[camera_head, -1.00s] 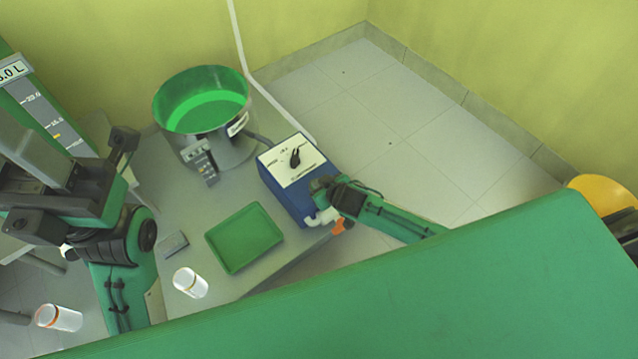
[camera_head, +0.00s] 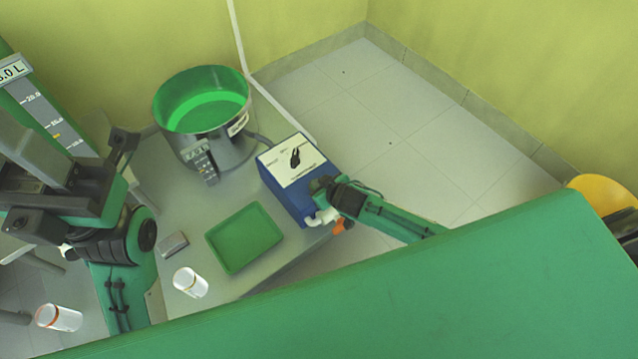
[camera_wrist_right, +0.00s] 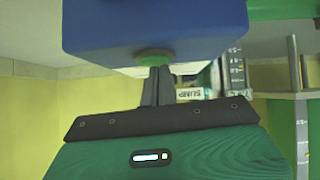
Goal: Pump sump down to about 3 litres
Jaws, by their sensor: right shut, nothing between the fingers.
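The sump (camera_head: 215,148) is a round grey vessel with a green inside, a scale plate (camera_head: 204,162) and a label, at the back of the bench. The blue pump box (camera_head: 285,195) stands to its right, with a white panel and a dark knob (camera_head: 295,157). My right gripper (camera_head: 322,188) is at the box's near right side. In the right wrist view its shut, empty fingers (camera_wrist_right: 157,85) reach up to a green round part (camera_wrist_right: 153,57) on the blue box; whether they touch is unclear. My left arm is at the left; its finger opening cannot be made out.
A green tray (camera_head: 244,238) lies on the grey bench, with a small grey block (camera_head: 173,246) and a clear jar (camera_head: 189,282) near it. Another jar (camera_head: 58,317) is lower left. A tall scaled column (camera_head: 45,115) stands far left. The floor right of the bench is clear.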

